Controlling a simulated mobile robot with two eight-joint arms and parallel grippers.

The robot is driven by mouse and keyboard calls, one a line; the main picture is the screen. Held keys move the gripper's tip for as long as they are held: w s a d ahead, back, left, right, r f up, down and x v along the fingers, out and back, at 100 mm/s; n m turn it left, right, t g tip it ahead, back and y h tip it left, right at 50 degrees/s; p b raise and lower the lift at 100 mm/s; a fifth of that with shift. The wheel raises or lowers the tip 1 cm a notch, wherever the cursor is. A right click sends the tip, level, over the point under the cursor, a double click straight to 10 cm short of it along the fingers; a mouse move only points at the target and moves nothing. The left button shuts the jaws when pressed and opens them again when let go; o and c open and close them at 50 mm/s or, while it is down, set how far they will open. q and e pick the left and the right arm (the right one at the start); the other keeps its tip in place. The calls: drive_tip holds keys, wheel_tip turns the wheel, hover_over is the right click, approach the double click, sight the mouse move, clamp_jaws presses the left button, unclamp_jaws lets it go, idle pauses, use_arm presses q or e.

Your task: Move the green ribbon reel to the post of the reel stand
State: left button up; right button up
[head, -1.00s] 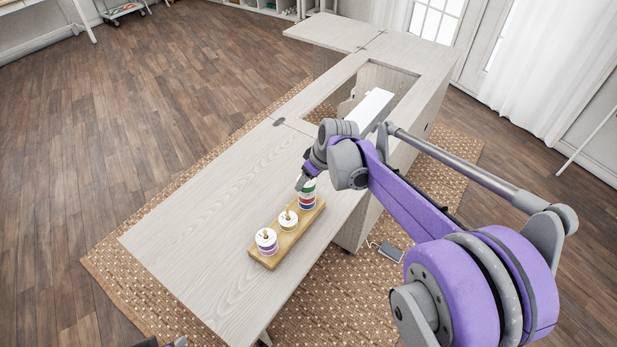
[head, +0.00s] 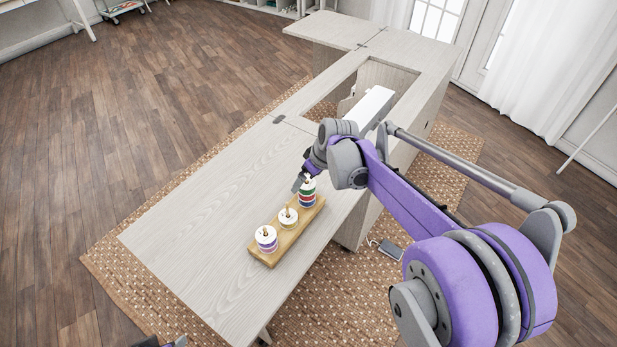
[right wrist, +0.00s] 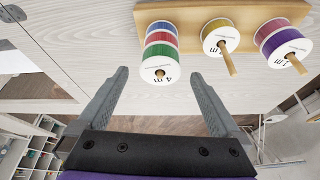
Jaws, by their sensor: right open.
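The green ribbon reel (right wrist: 160,67) is the top reel of a stack on one end post of the wooden reel stand (right wrist: 188,36). The post tip shows in its white "4 m" face. Red and blue or purple reels are under it. In the head view the green reel (head: 308,190) tops the stack at the far end of the stand (head: 262,255). My right gripper (right wrist: 161,76) is open and empty. Its fingers point at the stack, apart from it, one to each side. A small part of my left arm shows at the head view's bottom edge; its jaws cannot be made out.
An opening with a white machine (head: 372,103) lies beyond my right gripper.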

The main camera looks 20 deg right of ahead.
drive_tip(key=v, duration=1)
drive_tip(key=shift+s+r+p, duration=0.15)
drive_tip(key=shift+r+p, duration=0.25)
drive_tip(key=s+a+f+m+p, duration=0.1)
drive_tip(key=s+a+f+m, duration=0.1)
drive_tip(key=s, duration=0.8)
drive_tip(key=s+a+f+m+t+h+p, duration=0.1)
drive_tip(key=s+a+f, duration=0.4)
drive_tip(key=s, duration=0.6)
drive_tip(key=shift+s+a+m+h+p, duration=0.3)
drive_tip(key=shift+a+m+p, duration=0.3)
drive_tip(key=shift+a, duration=0.05)
